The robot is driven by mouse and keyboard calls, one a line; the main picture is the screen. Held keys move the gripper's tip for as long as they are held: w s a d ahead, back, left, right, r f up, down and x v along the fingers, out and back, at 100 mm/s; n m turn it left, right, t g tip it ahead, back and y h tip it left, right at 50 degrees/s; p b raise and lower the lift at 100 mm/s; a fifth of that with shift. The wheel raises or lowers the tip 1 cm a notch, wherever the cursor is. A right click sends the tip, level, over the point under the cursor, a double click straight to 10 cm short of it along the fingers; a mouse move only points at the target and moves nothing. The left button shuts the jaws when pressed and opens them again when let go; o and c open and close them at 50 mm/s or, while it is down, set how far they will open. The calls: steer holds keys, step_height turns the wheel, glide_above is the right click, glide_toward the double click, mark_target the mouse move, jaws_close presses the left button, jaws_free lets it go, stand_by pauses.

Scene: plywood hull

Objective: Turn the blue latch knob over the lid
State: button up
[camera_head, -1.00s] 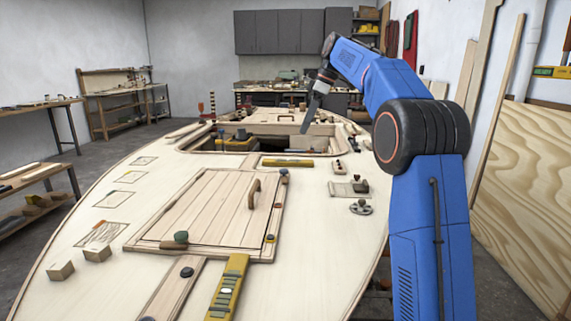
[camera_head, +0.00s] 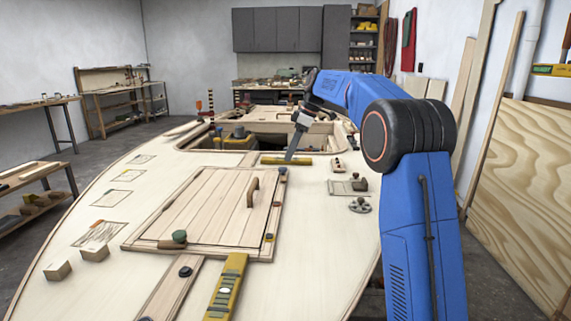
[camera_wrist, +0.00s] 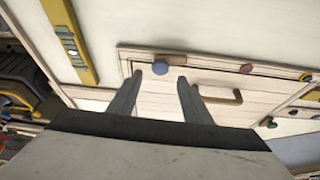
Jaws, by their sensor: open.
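The blue latch knob (camera_wrist: 160,67) sits at a corner of the plank lid (camera_wrist: 150,101) in the wrist view, with a short brown piece beside it. In the head view a small blue-topped knob (camera_head: 283,171) shows at the lid's far right corner. The closed lid (camera_head: 205,205) has a curved wooden handle (camera_head: 253,192). My gripper (camera_wrist: 160,80) is open and empty. In the wrist view its two fingertips point toward the knob, one on each side, apparently short of it. In the head view my gripper (camera_head: 290,157) is above the deck near the lid's far edge.
A yellow level (camera_head: 287,161) lies just beyond the lid, and another (camera_head: 227,287) lies in front. A green knob (camera_head: 180,237) is at the near left. Beyond is an open hatch (camera_head: 240,157). Small fittings (camera_head: 360,205) stand to the right.

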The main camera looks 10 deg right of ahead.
mark_target(283, 168)
steer(key=shift+x, duration=2.7)
steer(key=c, duration=1.1)
